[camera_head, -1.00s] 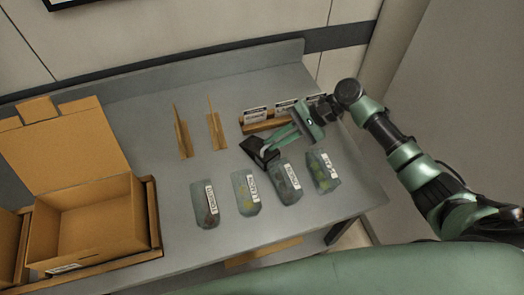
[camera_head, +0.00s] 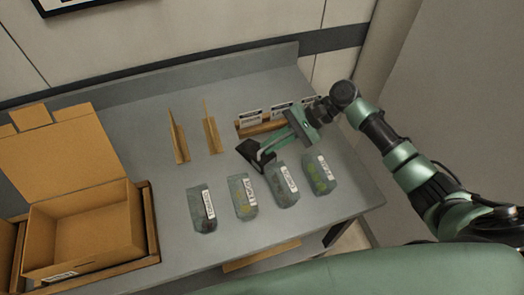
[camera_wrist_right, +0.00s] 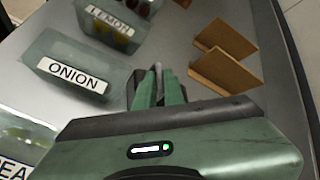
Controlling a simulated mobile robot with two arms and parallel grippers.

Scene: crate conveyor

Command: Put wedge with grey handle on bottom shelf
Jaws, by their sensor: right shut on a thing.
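My right gripper (camera_head: 270,147) is over the right part of the grey table. It is shut on a dark, wedge-shaped piece (camera_head: 249,151), which appears to be the wedge, just behind the row of bags. In the right wrist view the fingers (camera_wrist_right: 157,88) are close together, with a narrow grey piece (camera_wrist_right: 159,72) between them, possibly the handle. Most of the wedge is hidden there. I cannot tell whether it touches the table. My left gripper is not in view.
Several labelled bags, including ONION (camera_wrist_right: 72,70), lie in a row on the table (camera_head: 145,190). Two upright wooden pieces (camera_head: 179,140) stand behind. A wooden holder with label cards (camera_head: 250,129) is near the gripper. An open cardboard box (camera_head: 110,225) stands left. A wooden edge (camera_head: 262,256) shows below the table.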

